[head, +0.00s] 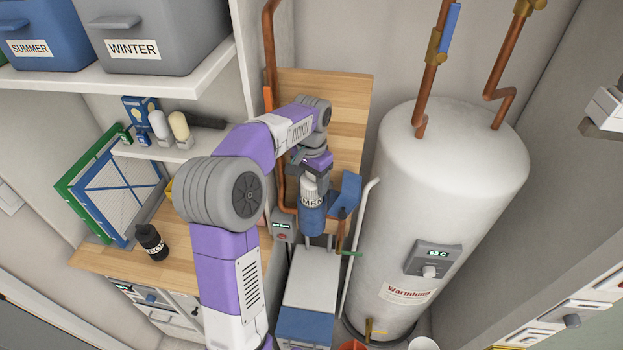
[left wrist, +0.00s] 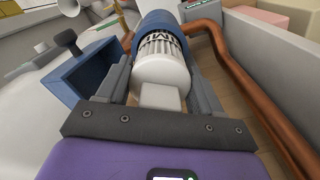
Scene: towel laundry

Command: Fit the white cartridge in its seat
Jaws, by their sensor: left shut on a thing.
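The white cartridge (head: 310,187), with dark lettering on its side, stands near upright below my left gripper (head: 316,168). In the left wrist view the gripper's two grey fingers (left wrist: 160,82) are shut on the white cartridge (left wrist: 160,70), one on each side. The cartridge's far end meets a round blue housing (head: 312,218), which also shows in the left wrist view (left wrist: 157,20). The blue rim appears to go around that end. How deep the end sits inside is hidden. My right gripper is not in view.
A blue open box-shaped part (head: 347,190) is right of the housing, and a copper pipe (left wrist: 235,75) runs close by. The white tank (head: 440,200) stands to the right. A black canister (head: 151,242) stands on the wooden counter (head: 105,259) at the left.

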